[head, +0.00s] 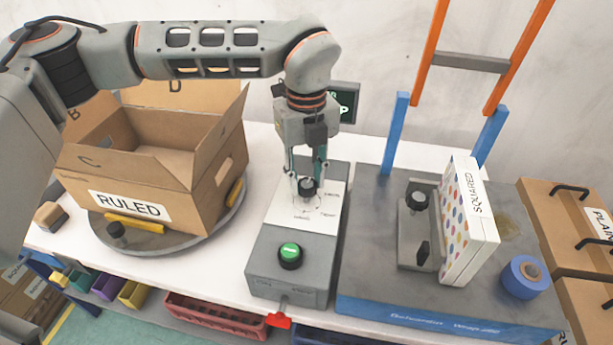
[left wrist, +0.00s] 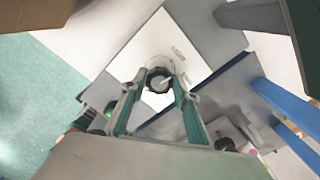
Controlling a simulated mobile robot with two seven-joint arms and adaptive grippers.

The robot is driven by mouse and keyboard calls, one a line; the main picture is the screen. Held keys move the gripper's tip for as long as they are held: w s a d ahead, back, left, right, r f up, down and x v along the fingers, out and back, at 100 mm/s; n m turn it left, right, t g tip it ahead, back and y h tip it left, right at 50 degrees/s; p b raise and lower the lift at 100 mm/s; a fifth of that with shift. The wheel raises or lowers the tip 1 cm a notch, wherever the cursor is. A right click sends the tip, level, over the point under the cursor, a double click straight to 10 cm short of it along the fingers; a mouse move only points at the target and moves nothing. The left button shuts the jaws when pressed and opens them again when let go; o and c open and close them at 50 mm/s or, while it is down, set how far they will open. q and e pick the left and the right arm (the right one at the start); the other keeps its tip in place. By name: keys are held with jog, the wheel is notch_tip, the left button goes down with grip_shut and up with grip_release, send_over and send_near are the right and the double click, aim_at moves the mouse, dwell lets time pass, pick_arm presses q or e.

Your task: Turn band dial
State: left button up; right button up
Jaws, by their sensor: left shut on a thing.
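The band dial (head: 307,187) is a small dark knob on the white plate of a grey control box (head: 285,270). My left gripper (head: 307,183) points straight down over it, with its fingers closed on the dial's sides. In the left wrist view the dial (left wrist: 160,80) shows as a dark round knob with a light pointer mark, between the two fingertips (left wrist: 160,84). Small labels surround the dial on the plate, too small to read. A green-topped button (head: 290,252) sits on the front of the same box. My right gripper is not in view.
An open cardboard box marked RULED (head: 135,205) stands on a turntable at left. A grey wrapping station (head: 375,285) at right holds a white dotted box marked SQUARED (head: 468,225) and a blue tape roll (head: 524,277). A dark screen (head: 345,100) stands behind my gripper.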

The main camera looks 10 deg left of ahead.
aim_at(307, 183)
pick_arm(q)
jog(key=o, duration=1.1)
notch_tip(307, 183, up, 12)
jog(key=shift+r, duration=0.1)
